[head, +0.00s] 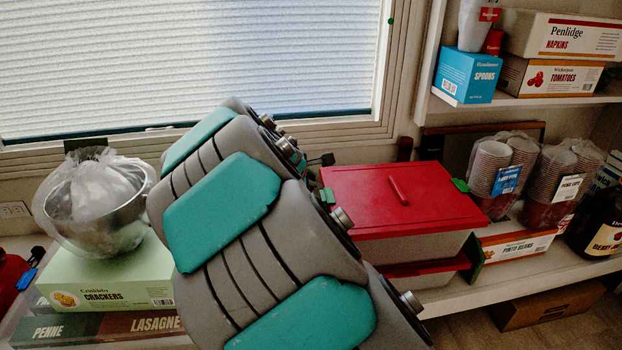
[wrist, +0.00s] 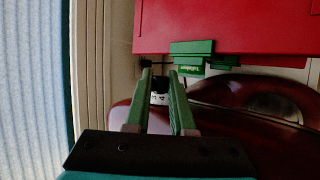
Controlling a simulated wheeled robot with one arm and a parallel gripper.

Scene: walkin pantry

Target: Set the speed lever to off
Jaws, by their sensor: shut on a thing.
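In the wrist view, a glossy dark red appliance (wrist: 262,95) with a curved body lies beneath and beyond my fingers. My gripper (wrist: 160,78) has two green fingers, close together and shut on a small dark piece, which looks like the speed lever (wrist: 160,84). A small white patch with dark marks shows between the fingers just below it. The fingers hide most of the lever, so its setting cannot be read. In the head view my arm covers the middle, and the gripper and lever are hidden behind it.
A red-lidded box (head: 405,195) with green latches stands right beside my arm; its green latch (wrist: 192,52) is close to my fingers in the wrist view. A bagged metal bowl (head: 110,226) sits on a crackers box (head: 112,272) at left. Bagged cups (head: 500,170) stand at right.

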